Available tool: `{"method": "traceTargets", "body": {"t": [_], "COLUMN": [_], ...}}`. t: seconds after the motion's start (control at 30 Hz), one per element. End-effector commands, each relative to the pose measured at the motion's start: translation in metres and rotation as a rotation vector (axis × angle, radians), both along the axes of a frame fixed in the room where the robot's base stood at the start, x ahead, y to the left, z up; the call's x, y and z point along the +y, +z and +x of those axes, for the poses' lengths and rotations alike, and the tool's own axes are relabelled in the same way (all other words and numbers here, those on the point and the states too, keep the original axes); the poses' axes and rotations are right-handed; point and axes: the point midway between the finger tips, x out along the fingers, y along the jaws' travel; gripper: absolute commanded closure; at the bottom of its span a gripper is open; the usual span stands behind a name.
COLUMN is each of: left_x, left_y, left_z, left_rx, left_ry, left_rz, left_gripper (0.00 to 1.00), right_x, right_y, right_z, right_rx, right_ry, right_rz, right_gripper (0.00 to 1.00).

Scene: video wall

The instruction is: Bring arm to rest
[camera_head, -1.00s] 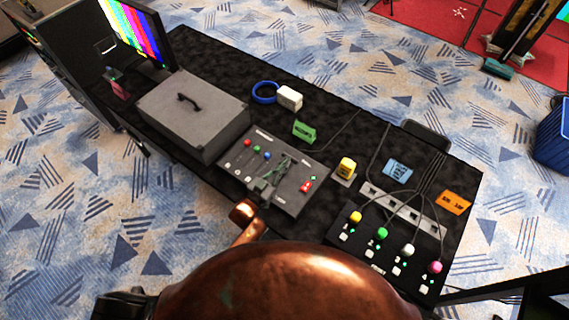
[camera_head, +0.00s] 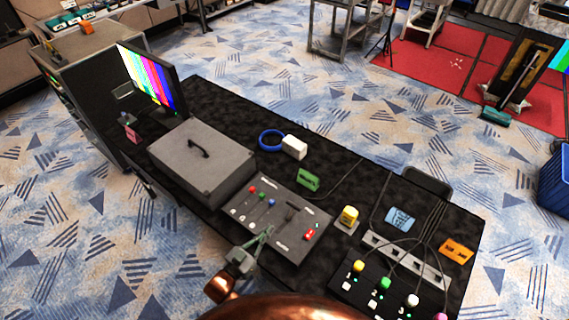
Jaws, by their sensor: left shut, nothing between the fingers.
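My left gripper (camera_head: 264,235) is at the lower middle, on a copper-coloured arm link. Its fingers are together with nothing between them. They are at the front edge of the grey control panel (camera_head: 262,212), which has red, green and blue knobs, a dark lever and a red switch. I cannot tell whether the fingertips touch the panel or hover above it. My right gripper is not in view.
The black table (camera_head: 340,172) bears a grey case (camera_head: 203,165), a monitor (camera_head: 148,75), a blue ring (camera_head: 268,136), a white block (camera_head: 294,148), a yellow block (camera_head: 348,218) and a power strip (camera_head: 400,256). A blue bin (camera_head: 555,180) stands at the right.

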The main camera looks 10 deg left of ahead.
Motion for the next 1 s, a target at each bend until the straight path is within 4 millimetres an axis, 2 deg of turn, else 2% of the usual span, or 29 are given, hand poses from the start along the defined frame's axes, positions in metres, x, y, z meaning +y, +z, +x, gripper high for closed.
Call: {"method": "traceTargets", "body": {"t": [0.17,0.27,0.37,0.47,0.57,0.67,0.8,1.0], "left_x": [0.001,0.009,0.029,0.061,0.095,0.130,0.173,0.206], "left_y": [0.000,-0.003,-0.011,-0.024,-0.036,-0.046,-0.055,-0.057], "left_z": [0.000,0.002,0.001,-0.006,-0.024,-0.052,-0.104,-0.164], "left_rx": [0.004,0.041,0.126,0.254,0.398,0.547,0.753,0.949], "left_ry": [0.005,0.036,0.104,0.191,0.273,0.345,0.422,0.474], "left_rz": [0.003,0.021,0.065,0.126,0.187,0.243,0.312,0.366], "left_gripper": [1.00,1.00,1.00,1.00,1.00,1.00,1.00,1.00], "right_x": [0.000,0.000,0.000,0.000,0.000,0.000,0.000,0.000], "right_y": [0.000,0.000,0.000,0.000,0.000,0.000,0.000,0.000], "right_z": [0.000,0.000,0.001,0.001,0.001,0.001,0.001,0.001], "right_rx": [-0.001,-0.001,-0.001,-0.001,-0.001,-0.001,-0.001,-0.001], "right_ry": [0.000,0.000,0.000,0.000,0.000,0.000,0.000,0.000], "right_rz": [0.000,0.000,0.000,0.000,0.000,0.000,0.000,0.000], "right_gripper": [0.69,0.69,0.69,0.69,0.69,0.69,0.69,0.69]}}
